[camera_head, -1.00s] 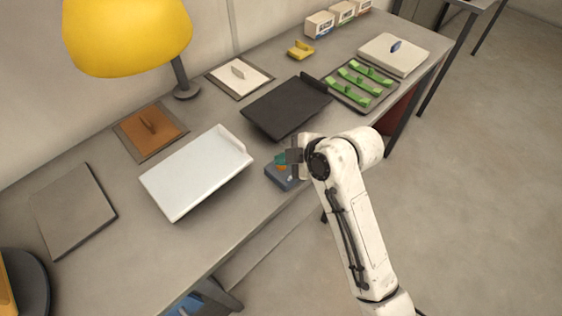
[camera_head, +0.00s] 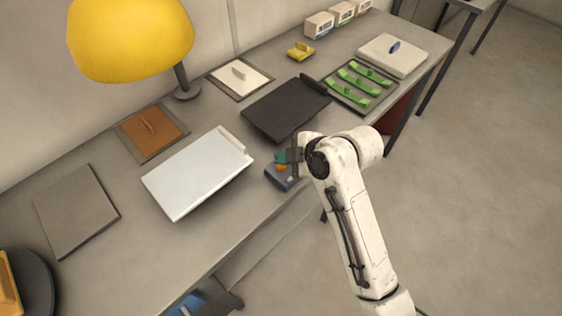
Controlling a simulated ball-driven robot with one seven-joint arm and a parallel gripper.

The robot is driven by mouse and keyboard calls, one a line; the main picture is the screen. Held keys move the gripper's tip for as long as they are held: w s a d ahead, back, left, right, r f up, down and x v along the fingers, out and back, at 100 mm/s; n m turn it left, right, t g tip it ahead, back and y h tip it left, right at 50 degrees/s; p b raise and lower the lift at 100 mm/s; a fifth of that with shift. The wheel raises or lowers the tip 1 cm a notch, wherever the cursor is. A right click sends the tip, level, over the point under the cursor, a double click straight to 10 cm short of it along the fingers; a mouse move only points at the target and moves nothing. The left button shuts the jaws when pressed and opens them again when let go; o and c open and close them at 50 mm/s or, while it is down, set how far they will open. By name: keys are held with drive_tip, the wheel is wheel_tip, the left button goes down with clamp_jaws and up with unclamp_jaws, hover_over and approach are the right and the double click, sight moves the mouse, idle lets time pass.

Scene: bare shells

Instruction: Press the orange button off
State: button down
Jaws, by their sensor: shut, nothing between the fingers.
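The orange button (camera_head: 281,167) shows as a small patch on top of a blue-grey box (camera_head: 283,180) near the front edge of the bench. My gripper (camera_head: 282,157) is shut and empty. It is over the back part of the box, close to the button. A small teal patch shows at the gripper's tip; I cannot tell whether it belongs to the fingers or to the box. The gripper hides part of the box's top. I cannot tell whether the fingertips touch the button.
A white tray (camera_head: 195,175) lies left of the box and a black tray (camera_head: 270,112) behind it. A yellow lamp (camera_head: 130,40) stands at the back left. Green pieces sit on a dark tray (camera_head: 338,91) to the right. Open floor (camera_head: 480,190) lies right of the bench (camera_head: 225,225).

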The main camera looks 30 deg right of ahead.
sight(284, 167)
drive_tip(key=shift+r+p, duration=2.85)
drive_tip(key=shift+r, duration=0.2)
